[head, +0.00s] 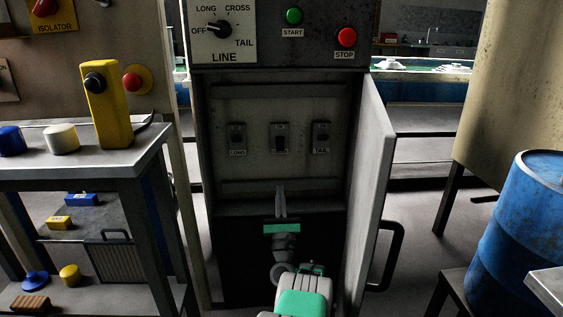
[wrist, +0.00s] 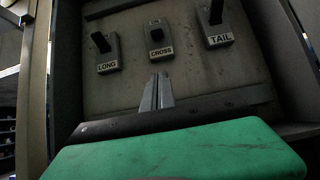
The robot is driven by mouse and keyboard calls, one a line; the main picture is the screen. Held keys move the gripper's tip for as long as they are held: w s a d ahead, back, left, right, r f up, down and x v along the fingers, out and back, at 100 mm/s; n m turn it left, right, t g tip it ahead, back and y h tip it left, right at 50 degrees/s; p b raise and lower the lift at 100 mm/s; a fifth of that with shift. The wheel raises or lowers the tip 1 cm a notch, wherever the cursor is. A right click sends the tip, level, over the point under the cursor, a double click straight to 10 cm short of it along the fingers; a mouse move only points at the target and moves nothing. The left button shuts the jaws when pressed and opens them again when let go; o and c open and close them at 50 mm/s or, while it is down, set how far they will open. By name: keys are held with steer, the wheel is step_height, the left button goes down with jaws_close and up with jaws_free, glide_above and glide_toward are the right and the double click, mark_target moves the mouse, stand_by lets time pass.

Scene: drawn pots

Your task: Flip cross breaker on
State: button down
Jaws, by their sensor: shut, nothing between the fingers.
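The cross breaker (head: 279,138) is the middle of three breakers on the back panel of an open cabinet. In the wrist view the breaker (wrist: 161,47) is labelled CROSS, with small lettering visible above its dark toggle (wrist: 156,34). The toggle sits lower on its plate than those of its neighbours. My gripper (head: 280,187) is shut and empty, in front of the panel and below the cross breaker. In the wrist view its fingertips (wrist: 160,76) point up at the breaker, just under its label, apparently apart from it.
The LONG breaker (wrist: 106,54) is at left and the TAIL breaker (wrist: 215,24) at right, toggles raised. The cabinet door (head: 372,175) stands open at right. A ledge (head: 240,207) crosses below the panel. A LINE selector knob (head: 223,28) is above.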

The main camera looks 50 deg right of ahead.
mark_target(279, 154)
steer(key=p+x, duration=0.1)
steer(key=x, duration=0.4)
steer(key=p+x, duration=0.2)
steer(key=x, duration=0.3)
steer(key=shift+s+d+r, duration=0.1)
steer(key=shift+d+r, duration=0.15)
steer(key=shift+r, duration=0.05)
steer(key=r, duration=0.1)
steer(key=s+a+r, duration=0.1)
steer(key=r, duration=0.1)
steer(key=shift+s+a, duration=0.15)
steer(key=shift+a, duration=0.05)
steer(key=shift+d, duration=0.1)
steer(key=shift+r, duration=0.1)
